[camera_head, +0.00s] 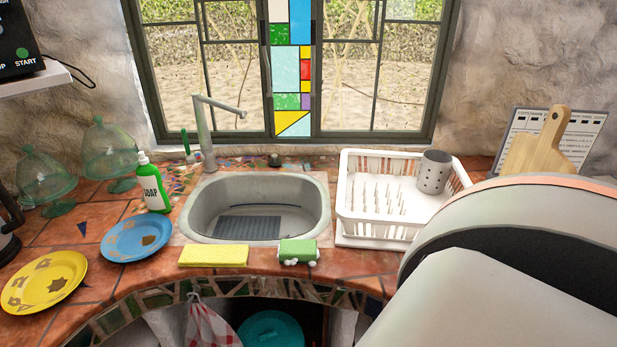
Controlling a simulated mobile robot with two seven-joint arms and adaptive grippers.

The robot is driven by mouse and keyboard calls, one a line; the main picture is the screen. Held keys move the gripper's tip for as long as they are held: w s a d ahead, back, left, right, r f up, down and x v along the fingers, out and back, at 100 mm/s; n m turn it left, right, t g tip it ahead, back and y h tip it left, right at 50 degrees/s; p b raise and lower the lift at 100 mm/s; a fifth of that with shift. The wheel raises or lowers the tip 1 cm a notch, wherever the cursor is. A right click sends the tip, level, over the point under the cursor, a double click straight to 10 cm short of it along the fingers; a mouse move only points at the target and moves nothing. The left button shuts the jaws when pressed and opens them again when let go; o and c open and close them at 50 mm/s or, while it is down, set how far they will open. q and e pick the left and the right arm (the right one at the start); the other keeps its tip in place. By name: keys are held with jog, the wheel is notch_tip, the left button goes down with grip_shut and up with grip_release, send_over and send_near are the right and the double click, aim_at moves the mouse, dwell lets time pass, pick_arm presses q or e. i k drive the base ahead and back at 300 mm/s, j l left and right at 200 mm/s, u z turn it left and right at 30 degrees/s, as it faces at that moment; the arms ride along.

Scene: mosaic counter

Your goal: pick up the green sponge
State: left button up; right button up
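The green sponge (297,250) lies on the counter's front edge, just in front of the sink's right half. White foam shows along its lower edge. A yellow cloth or sponge (213,256) lies to its left, apart from it. A large white and black part of my own arm fills the lower right of the head view, to the right of the green sponge and apart from it in the picture. Neither of my grippers shows.
The sink (258,207) is behind the sponge, with a faucet (207,135) at its back left. A white dish rack (374,226) stands to the right. A blue plate (120,243), a dirty yellow plate (66,262) and a green soap bottle (151,186) stand left.

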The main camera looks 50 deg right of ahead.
aim_at(292, 252)
jog(key=z, duration=1.4)
